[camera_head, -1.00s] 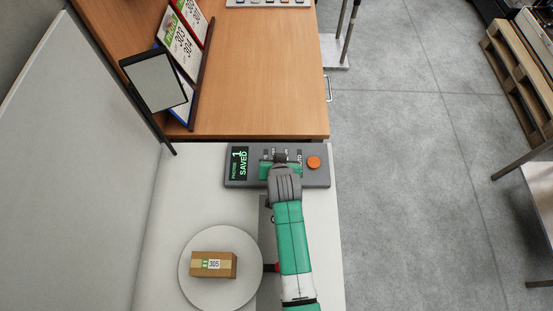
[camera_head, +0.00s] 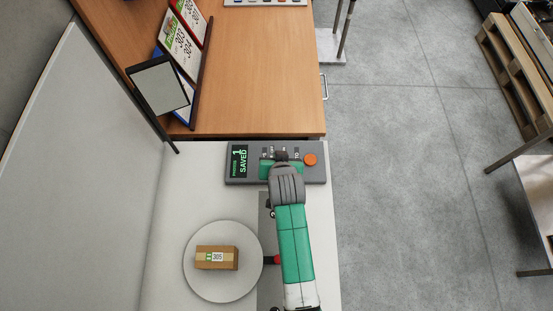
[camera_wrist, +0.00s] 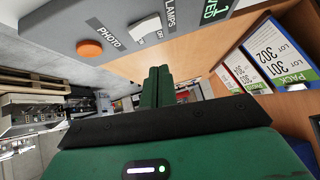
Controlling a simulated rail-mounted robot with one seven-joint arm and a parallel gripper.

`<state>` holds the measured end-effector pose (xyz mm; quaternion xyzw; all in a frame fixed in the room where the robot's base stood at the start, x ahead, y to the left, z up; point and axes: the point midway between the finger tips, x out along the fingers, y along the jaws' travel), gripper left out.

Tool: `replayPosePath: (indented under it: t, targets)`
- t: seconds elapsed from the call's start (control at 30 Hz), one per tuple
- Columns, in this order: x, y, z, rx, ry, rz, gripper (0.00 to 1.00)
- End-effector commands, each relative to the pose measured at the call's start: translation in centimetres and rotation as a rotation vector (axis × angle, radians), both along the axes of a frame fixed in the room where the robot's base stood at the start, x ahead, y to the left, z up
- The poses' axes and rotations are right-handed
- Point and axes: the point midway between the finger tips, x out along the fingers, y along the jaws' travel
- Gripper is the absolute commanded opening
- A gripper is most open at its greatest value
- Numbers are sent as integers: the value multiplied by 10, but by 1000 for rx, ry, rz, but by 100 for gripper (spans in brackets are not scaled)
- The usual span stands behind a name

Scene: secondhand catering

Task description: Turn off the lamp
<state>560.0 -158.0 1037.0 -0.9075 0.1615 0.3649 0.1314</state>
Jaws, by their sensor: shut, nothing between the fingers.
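A grey control box (camera_head: 318,177) lies at the far end of the white surface. Its dark display shows "1 SAVED" in green, and an orange button (camera_head: 310,160) is at its right end. In the wrist view the box (camera_wrist: 62,22) carries a white switch (camera_wrist: 146,26) beside the word LAMPS, and the orange button (camera_wrist: 89,48) is marked PHOTO. How the switch is set is unclear. My gripper (camera_head: 281,156) is over the middle of the box in the head view, hiding part of it. Its green fingers (camera_wrist: 160,78) are together and empty. No lamp is plainly visible.
A round white plate (camera_head: 222,292) bears a small brown box (camera_head: 217,258) labelled 305. A black-framed panel (camera_head: 158,86) stands at left by a rack of numbered cards (camera_head: 180,47). The wooden desk (camera_head: 255,85) is mostly clear. A pale panel (camera_head: 65,170) borders the left side.

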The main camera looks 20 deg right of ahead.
Motion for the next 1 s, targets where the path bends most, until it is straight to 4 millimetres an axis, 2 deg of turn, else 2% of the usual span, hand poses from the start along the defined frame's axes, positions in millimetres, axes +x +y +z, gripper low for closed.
replayPosePath:
  t: [0.1, 0.3, 1.0]
  targets:
    - [-15, 9, 18, -1, -3, 2, 0]
    - [-31, 18, 36, -1, -3, 0, 0]
    - [-33, 20, 44, -2, -8, 2, 0]
